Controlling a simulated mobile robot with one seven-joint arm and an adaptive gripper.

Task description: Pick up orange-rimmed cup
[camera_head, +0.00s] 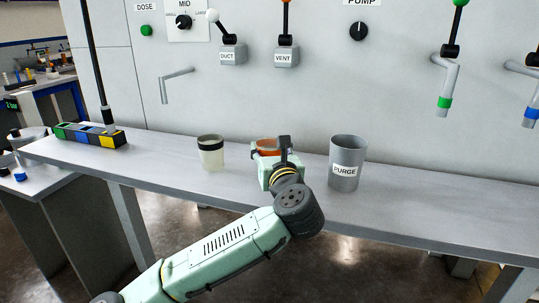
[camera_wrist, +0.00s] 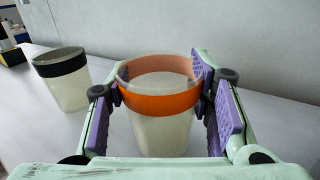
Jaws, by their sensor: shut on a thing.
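The orange-rimmed cup (camera_wrist: 160,104) is a translucent pale cup with an orange band around its top. In the wrist view it stands upright between the two purple-padded fingers of my gripper (camera_wrist: 163,110), which is shut on it. In the head view only the orange rim (camera_head: 266,146) of the cup shows, behind my gripper (camera_head: 270,152). The gripper hides its lower part, so I cannot tell whether its base touches the bench.
A black-rimmed cup (camera_head: 211,153) stands on the bench (camera_head: 400,195) to the left. A grey PURGE container (camera_head: 346,164) stands close to the right. A colored block rack (camera_head: 90,135) is at the far left end. The wall panel with levers (camera_head: 285,56) rises behind.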

